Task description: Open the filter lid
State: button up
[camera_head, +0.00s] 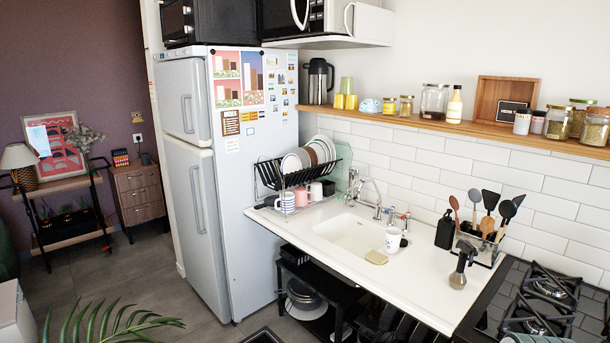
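I cannot make out a filter or a filter lid in the head view. My gripper is not in view. The gas hob (546,293) is at the lower right, with its black burner grates partly cut off by the picture edge.
A wooden shelf (465,126) with jars runs above. A tall fridge (233,190) stands left; grey floor (95,275) is open beyond it.

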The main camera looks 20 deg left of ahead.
aim_at(353, 170)
jog(key=u, duration=0.8)
jog(key=k, duration=1.1)
jog(key=u, duration=1.2)
jog(key=i, duration=3)
jog(key=z, duration=0.35)
jog(key=i, duration=1.45)
jog(key=z, duration=1.5)
jog(key=i, duration=0.85)
jog(key=z, duration=1.15)
jog(key=i, duration=0.35)
jog(key=z, duration=0.1)
